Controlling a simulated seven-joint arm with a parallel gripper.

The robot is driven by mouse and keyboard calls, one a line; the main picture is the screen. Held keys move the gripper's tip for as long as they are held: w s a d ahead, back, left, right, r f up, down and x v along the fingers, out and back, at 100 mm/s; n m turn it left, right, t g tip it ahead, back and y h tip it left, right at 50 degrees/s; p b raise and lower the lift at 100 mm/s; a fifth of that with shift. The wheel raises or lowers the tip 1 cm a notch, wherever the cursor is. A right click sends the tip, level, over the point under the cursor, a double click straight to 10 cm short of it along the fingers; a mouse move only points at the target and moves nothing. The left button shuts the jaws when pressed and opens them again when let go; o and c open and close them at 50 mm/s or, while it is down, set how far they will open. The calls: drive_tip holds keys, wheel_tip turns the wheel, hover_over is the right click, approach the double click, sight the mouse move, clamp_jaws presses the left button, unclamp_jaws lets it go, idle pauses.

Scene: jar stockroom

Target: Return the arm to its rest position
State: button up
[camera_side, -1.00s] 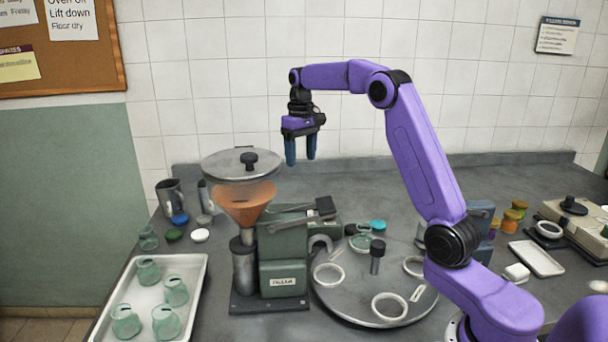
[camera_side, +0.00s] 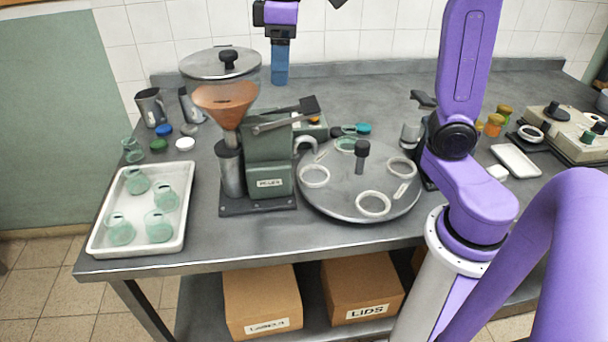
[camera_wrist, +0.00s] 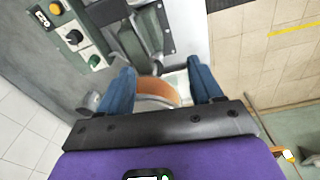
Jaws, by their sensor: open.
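An orange funnel shape (camera_wrist: 158,90) shows beyond the gap. My forearm and elbow are cut off by the top edge of the side view.
The grey-green filling machine (camera_side: 268,160) and a round turntable (camera_side: 340,203) with white rings stand on the counter. A white tray (camera_side: 98,243) holds several green glass jars. Cardboard boxes (camera_side: 262,298) sit on the shelf below.

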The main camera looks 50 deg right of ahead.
drive_tip(key=s+f+n, duration=0.2)
drive_tip(key=s+f, duration=0.6)
drive_tip(key=s, duration=0.3)
drive_tip(key=s+f+n, duration=0.3)
drive_tip(key=s+f, duration=0.4)
drive_tip(key=s, duration=0.4)
drive_tip(key=shift+s+d+f+g, duration=0.2)
drive_tip(key=shift+s+f+g, duration=0.05)
drive_tip(key=shift+f+g, duration=0.1)
